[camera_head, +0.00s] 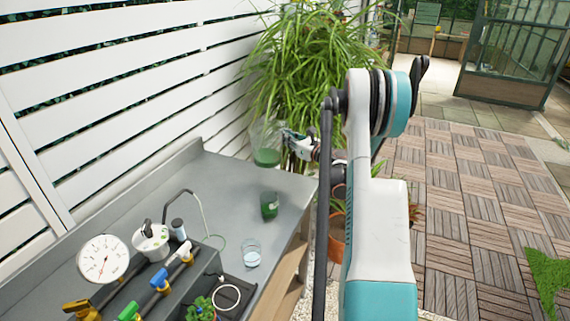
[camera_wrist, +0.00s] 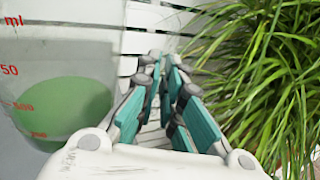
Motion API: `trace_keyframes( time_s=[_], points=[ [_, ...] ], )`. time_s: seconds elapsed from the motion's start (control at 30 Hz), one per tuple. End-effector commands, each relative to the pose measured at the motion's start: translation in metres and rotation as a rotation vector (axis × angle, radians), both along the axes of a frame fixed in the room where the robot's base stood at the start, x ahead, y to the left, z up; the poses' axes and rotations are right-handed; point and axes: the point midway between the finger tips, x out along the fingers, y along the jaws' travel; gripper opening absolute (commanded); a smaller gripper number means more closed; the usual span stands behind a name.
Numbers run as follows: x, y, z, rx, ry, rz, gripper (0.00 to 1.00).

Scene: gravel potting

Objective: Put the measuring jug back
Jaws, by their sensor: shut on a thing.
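The measuring jug (camera_head: 267,155) is clear with green contents in its lower part. It shows at the far end of the grey counter (camera_head: 235,187), in front of the leafy plant, and looks held above the surface. My gripper (camera_head: 287,136) is at the jug's right side and shut on it. In the wrist view the jug (camera_wrist: 62,75) fills the left side, with red scale marks and the green contents visible. The fingers (camera_wrist: 160,62) close together to the right of its wall; the part they grip is hard to make out.
A dark green glass (camera_head: 269,206) and a clear glass (camera_head: 251,254) stand on the counter. A white slatted fence (camera_head: 110,90) and a bushy plant (camera_head: 300,70) border the far end.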

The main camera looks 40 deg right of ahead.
Motion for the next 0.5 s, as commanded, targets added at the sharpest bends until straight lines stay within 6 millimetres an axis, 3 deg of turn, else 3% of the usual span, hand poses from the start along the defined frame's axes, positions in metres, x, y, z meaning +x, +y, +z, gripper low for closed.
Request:
trace_keyframes(
  time_s=[0.03, 0.2, 0.5],
  points=[
    [0.0, 0.0, -0.015, 0.001, -0.001, 0.0, 0.0],
    [0.0, 0.0, -0.041, 0.001, -0.001, 0.0, 0.0],
    [0.0, 0.0, -0.061, 0.001, -0.001, 0.0, 0.0]
  ],
)
